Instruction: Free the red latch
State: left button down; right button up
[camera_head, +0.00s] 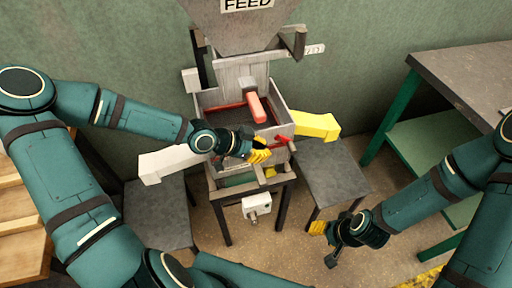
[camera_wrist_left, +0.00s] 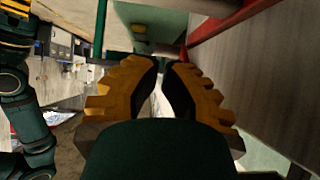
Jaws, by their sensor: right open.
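A small red latch-like piece (camera_head: 283,140) sits at the front right of the grey box under the feed hopper. A larger red handle (camera_head: 257,108) lies inside the box. My left gripper (camera_head: 262,153) is at the front of the box, just below and left of the small red piece; I cannot tell whether they touch. In the left wrist view its yellow fingers (camera_wrist_left: 166,68) are partly open with a narrow gap, and a red piece (camera_wrist_left: 183,53) shows just beyond the tips. My right gripper (camera_head: 324,244) is open and empty, low at the right.
The feed hopper (camera_head: 240,25) hangs above the box (camera_head: 278,95). A yellow chute (camera_head: 316,125) juts out right and a white chute (camera_head: 168,163) left, above grey stands. A white switch box (camera_head: 257,206) is below. A green-legged bench (camera_head: 465,70) stands right.

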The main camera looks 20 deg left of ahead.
pick_arm(q)
jog(key=shift+v, duration=1.1)
